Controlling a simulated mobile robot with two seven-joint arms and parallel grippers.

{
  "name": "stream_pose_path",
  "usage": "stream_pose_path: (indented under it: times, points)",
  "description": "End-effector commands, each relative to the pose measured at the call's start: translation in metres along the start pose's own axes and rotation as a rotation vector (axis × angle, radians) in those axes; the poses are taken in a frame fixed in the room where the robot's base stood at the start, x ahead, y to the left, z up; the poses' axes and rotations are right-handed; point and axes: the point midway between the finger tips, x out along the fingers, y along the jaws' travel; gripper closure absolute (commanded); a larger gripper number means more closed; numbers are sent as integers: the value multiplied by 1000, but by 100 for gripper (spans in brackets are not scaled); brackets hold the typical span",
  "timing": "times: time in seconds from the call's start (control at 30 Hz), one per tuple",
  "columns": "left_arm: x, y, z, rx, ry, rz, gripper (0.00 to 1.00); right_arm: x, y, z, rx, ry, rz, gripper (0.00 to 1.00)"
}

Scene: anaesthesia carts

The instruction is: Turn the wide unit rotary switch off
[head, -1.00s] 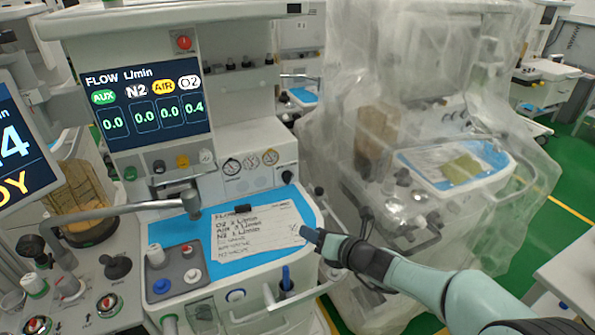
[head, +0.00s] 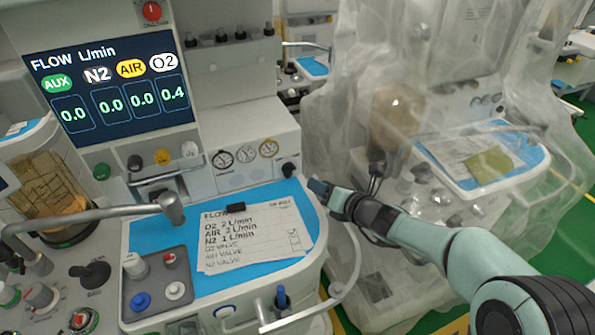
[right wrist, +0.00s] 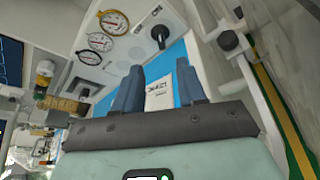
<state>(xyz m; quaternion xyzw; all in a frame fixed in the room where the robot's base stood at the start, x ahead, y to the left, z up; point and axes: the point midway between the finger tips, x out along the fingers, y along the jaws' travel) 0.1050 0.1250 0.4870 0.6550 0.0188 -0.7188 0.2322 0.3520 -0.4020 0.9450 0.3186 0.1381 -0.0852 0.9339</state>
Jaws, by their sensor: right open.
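The wide unit (head: 246,127) with the flow screen stands at the left and centre of the head view. Its black rotary switch (head: 288,169) sits on the white front panel, right of the round gauges. The switch also shows in the right wrist view (right wrist: 160,36), near the top and ahead of the fingers; its exact setting is too small to tell. My right gripper (head: 318,187) is just right of and a little below the switch in the head view, apart from it. In the right wrist view its two blue fingers (right wrist: 158,82) are spread with nothing between them. My left gripper is out of view.
A blue work surface (head: 200,283) with a paper sheet (head: 262,240) lies below the panel. Round gauges (head: 246,154) sit left of the switch. A plastic-covered unit (head: 400,60) stands close on the right. A metal arm (head: 95,214) crosses the left side.

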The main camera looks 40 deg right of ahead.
Motion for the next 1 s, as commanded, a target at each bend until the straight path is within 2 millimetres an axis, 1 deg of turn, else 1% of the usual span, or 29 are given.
stream_pose_path:
  times: [0.03,0.17,0.3,0.4,0.5,0.6,0.7,1.0]
  points:
    - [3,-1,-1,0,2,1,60,11,-1,-2,1,3,0,60]
    - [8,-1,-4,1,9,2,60,39,-2,-3,1,4,0,60]
    - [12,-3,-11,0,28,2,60,69,-2,-3,3,3,-1,60]
    - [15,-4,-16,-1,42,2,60,87,-1,-3,3,3,0,60]
    - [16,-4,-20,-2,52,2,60,102,-1,-2,1,3,0,60]
    - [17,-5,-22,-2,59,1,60,111,0,-2,1,2,0,60]
    - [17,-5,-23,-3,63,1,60,116,0,-1,2,1,-1,60]
    - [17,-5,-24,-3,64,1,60,118,0,-1,2,1,-1,60]
